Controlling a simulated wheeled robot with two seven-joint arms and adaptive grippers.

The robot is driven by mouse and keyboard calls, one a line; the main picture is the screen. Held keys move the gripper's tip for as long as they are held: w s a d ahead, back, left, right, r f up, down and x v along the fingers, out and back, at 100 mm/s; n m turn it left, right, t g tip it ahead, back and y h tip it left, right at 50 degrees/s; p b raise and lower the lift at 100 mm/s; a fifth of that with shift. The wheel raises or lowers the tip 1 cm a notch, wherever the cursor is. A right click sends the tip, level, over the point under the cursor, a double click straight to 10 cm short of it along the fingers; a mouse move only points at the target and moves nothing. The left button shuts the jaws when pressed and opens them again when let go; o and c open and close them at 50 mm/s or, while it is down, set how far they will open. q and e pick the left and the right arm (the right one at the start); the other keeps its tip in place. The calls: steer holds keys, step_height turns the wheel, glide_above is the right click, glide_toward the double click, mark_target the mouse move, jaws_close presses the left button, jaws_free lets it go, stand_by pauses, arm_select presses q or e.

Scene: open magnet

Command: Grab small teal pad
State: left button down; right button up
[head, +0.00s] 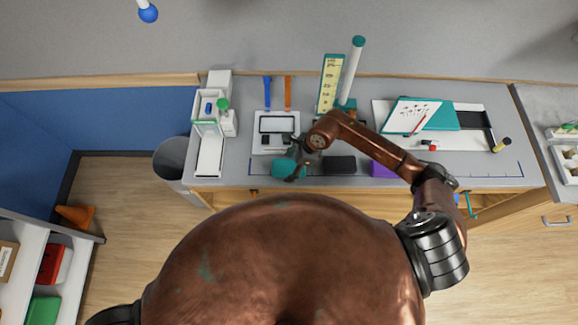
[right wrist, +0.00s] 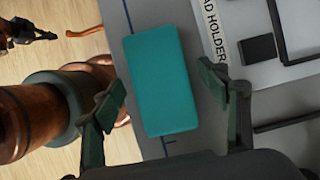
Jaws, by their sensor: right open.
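The small teal pad (head: 282,168) lies near the front edge of the workbench, below the white pad holder (head: 272,146). In the right wrist view the pad (right wrist: 162,80) is a plain teal block, fully visible between the fingers. My right gripper (head: 296,168) is over the pad in the head view, partly hiding it. In the right wrist view this gripper (right wrist: 163,82) is open, one finger to each side of the pad, with no visible grip on it. Dark fingers at the upper left of that view look like my left gripper (right wrist: 32,32); their opening is unclear.
A black block (head: 339,165) and a purple block (head: 382,169) lie right of the teal pad along the front edge.

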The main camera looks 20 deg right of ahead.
steer(key=shift+a+f, duration=0.1)
steer(key=shift+f, duration=0.15)
steer(key=shift+c, duration=0.6)
steer(key=c, duration=1)
steer(key=shift+r, duration=0.1)
